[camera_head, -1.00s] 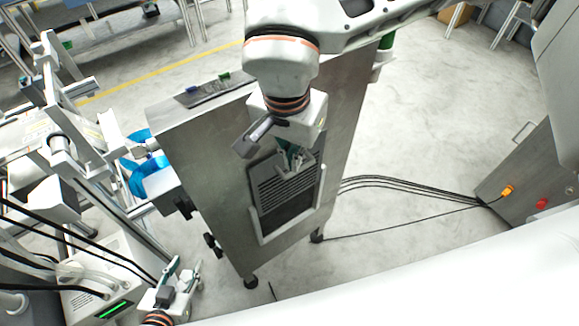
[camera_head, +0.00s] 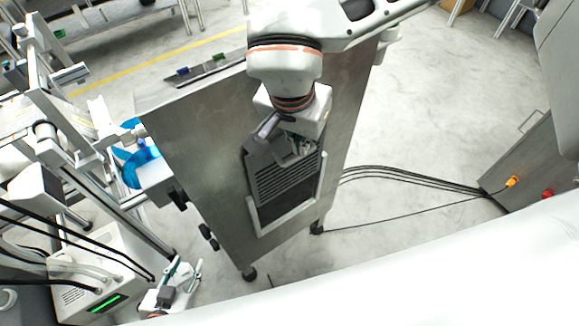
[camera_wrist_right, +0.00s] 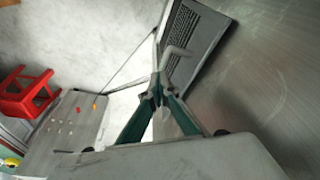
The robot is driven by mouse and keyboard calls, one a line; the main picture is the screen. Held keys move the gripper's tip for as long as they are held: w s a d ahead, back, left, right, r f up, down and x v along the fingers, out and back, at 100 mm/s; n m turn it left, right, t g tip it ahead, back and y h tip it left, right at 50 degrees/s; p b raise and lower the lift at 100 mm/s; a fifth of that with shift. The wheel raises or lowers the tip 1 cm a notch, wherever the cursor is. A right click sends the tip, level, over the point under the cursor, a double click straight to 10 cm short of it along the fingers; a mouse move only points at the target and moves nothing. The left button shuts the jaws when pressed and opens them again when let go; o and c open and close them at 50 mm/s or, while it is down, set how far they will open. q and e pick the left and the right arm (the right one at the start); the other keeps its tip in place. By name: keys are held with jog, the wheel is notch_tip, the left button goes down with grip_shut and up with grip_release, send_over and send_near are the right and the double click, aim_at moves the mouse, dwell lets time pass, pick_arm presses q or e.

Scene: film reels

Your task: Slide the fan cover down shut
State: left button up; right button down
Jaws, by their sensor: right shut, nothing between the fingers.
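The fan cover (camera_head: 283,184) is a grey slatted panel between pale rails on the near face of a tall metal cabinet. A darker area (camera_head: 286,207) shows below its slats, inside the lower part of the frame. My right gripper (camera_head: 298,148) is shut and empty at the cover's upper end; in the wrist view its fingertips (camera_wrist_right: 158,86) meet beside the slatted panel (camera_wrist_right: 195,36). A pale bent piece (camera_wrist_right: 178,55) shows near the fingertips; I cannot tell whether they touch it. The gripper hides the cover's top. My left gripper (camera_head: 184,268) is open and empty at the lower left, away from the cabinet.
The metal cabinet (camera_head: 200,140) stands on short feet. Black cables (camera_head: 410,180) run from it across the floor to a grey machine (camera_head: 540,165) at the right. Machine frames and a white box (camera_head: 95,275) crowd the left. The floor right of the cabinet is mostly clear.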

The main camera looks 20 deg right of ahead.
pick_arm(q)
jog(key=shift+w+r, duration=0.15)
jog(key=shift+w, duration=0.05)
pick_arm(e)
jog(key=shift+f, duration=0.35)
